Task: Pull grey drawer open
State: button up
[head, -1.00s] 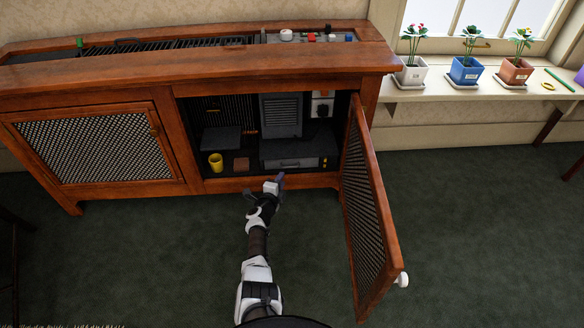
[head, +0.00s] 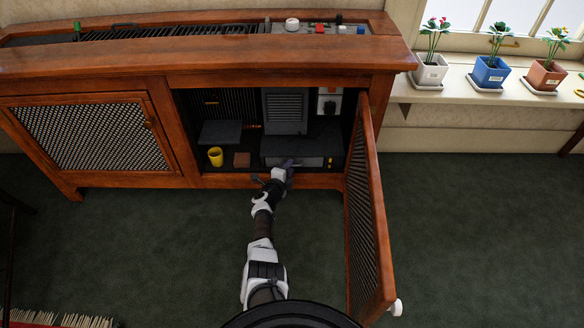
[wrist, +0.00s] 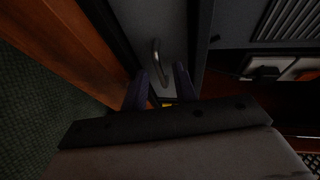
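The grey drawer (head: 308,162) is the front of a low dark unit inside the open cabinet. In the wrist view its pale grey front (wrist: 176,30) carries a curved metal handle (wrist: 155,58). My gripper (head: 287,163) is in front of the drawer and hides part of its front and its handle in the head view. In the wrist view my gripper's two purple fingers (wrist: 162,82) are apart, with the handle just beyond their tips. Nothing shows held between them. I cannot tell whether the fingers touch the drawer front. The drawer looks shut.
The wooden cabinet (head: 120,184) has its right mesh door (head: 366,215) swung open beside my arm. A yellow cup (head: 215,156) and a brown block (head: 242,159) stand left of the drawer unit. A sill (head: 430,96) with potted plants is at right.

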grip_shut()
jog(key=shift+s, duration=0.15)
